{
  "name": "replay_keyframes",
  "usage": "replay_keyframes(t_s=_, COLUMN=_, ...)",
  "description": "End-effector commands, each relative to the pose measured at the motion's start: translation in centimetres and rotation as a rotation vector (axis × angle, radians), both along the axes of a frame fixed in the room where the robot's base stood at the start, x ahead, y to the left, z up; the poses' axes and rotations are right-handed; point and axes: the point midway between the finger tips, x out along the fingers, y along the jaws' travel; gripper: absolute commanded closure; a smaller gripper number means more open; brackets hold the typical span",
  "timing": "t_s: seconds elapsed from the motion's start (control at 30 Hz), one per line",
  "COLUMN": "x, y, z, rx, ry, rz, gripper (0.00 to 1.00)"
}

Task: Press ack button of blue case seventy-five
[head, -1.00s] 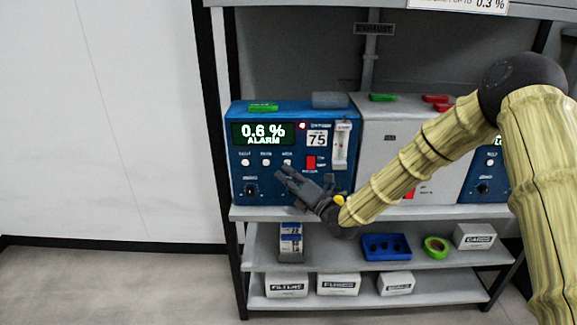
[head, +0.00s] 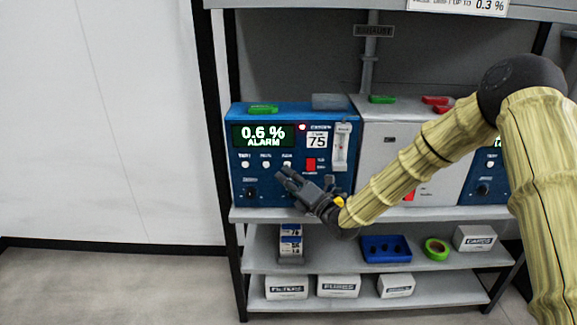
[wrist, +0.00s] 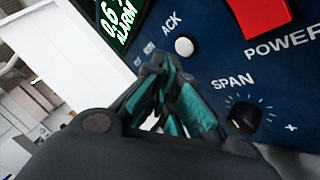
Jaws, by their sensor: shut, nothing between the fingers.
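The blue case (head: 240,180) with the number 75 stands on the shelf; its display (head: 263,136) reads 0.6 % ALARM. Three white buttons sit in a row below the display. The ACK button (head: 287,164) is the rightmost; it also shows, round and white, in the wrist view (wrist: 184,46), with its ACK label above. My gripper (head: 281,174) is shut and empty, with its tips just below the ACK button. In the wrist view my fingertips (wrist: 160,64) are just left of and below the button, and a small gap appears between them.
The SPAN knob (wrist: 243,116) and red POWER switch (wrist: 258,14) are close by on the same panel. A grey case (head: 385,160) stands right of it, with another blue case (head: 484,182) beyond. Lower shelves hold boxes and a blue tray (head: 370,257).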

Motion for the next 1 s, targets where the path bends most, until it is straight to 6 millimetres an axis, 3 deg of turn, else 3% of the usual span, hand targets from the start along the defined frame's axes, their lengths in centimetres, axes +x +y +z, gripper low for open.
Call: replay_keyframes(t_s=1.0, x=0.82, y=0.05, z=0.04, rx=0.0, ry=0.0, rz=0.0, gripper=1.0)
